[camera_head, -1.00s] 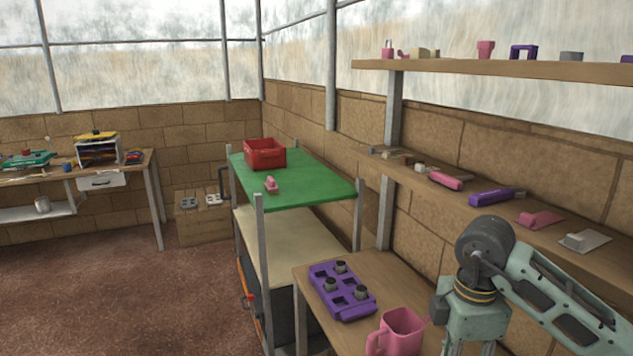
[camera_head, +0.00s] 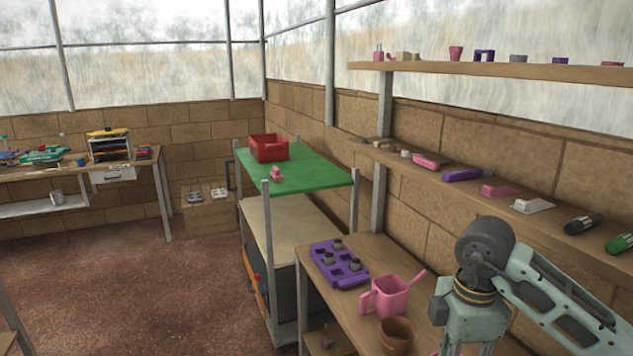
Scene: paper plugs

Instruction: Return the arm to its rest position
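One of my arms, grey-green with a dark round joint, comes in from the right edge of the head view. Its lower link runs down past the bottom edge over the right end of the wooden bench (camera_head: 385,252). Its gripper is outside the picture, so I cannot see whether it holds anything. My other arm and gripper do not show. On the bench are a purple tray (camera_head: 322,250) with several dark round pieces in it, a pink watering can (camera_head: 386,296) and a brown pot (camera_head: 397,334).
A metal rack with a green top (camera_head: 310,174) stands left of the bench, carrying a red crate (camera_head: 268,148). Wall shelves with small tools run along the right, close behind my arm. A wooden table (camera_head: 50,175) stands at the far left. The floor (camera_head: 130,290) between is clear.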

